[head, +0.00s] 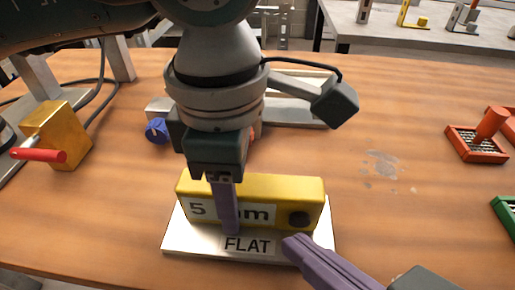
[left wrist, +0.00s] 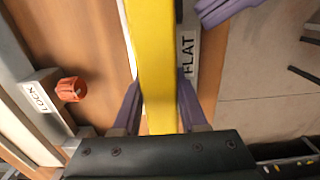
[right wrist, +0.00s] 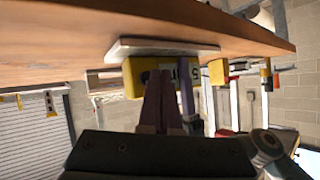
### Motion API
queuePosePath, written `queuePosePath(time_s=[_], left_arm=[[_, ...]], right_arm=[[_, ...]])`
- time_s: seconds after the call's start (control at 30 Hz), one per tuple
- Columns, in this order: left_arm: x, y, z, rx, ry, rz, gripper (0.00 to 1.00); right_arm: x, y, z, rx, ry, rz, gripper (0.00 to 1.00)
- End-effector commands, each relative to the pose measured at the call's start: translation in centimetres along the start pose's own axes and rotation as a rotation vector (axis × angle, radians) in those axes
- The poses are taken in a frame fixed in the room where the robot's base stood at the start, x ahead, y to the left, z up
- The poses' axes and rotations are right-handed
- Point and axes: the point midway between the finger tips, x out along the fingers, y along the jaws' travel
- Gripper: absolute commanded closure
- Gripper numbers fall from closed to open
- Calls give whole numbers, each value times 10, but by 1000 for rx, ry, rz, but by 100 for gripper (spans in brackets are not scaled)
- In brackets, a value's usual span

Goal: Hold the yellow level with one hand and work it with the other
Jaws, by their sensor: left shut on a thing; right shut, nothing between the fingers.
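The yellow level (head: 275,187) stands on a white plate (head: 180,240) labelled FLAT on the wooden table. Its front face reads "5", then partly hidden letters, and has a dark round knob (head: 299,219) at its right end. My left gripper (head: 225,208) comes down from above and is shut across the level; in the left wrist view (left wrist: 157,110) its purple fingers lie on both sides of the yellow body. My right gripper (head: 290,243) is shut and empty, its tips just in front of and below the knob. In the right wrist view its fingers (right wrist: 160,90) overlap the level (right wrist: 133,77); contact is unclear.
A gold block (head: 65,140) with a red handle stands at the left. A grey metal fixture (head: 295,112) with a blue knob (head: 157,130) lies behind the level. A red tray (head: 458,148) sits at the right.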

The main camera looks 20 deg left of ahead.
Motion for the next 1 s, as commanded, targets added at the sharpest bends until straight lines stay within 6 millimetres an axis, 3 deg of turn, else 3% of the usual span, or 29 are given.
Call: queuePosePath(time_s=[1.0], left_arm=[[0, 0, 0, 0, -1, 0, 100]], right_arm=[[7, 5, -5, 0, 0, 0, 100]])
